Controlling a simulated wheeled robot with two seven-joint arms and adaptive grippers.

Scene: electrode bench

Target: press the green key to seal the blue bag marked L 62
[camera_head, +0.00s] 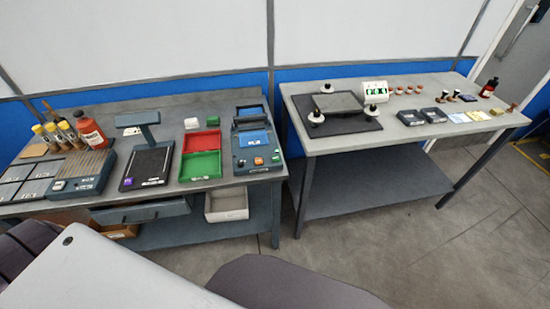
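A blue-grey bench device (238,163) stands at the right end of the left table. A bright blue flat piece (253,138) with small white lettering lies on it; this may be the blue bag, but I cannot read the mark as L 62. An orange key (259,161) sits on the device's front. A small greenish key (275,158) seems to sit to its right, too small to be sure. Another blue piece (250,111) shows at the device's back. Neither gripper is in view; only parts of my own body show along the bottom edge.
Left of the device are a red tray (203,141), a green tray (200,166) and a dark stand (147,165). Bottles (91,133) and a grey slotted block (82,171) stand further left. A second table (328,146) with a black mat (313,128) stands right, across a gap.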

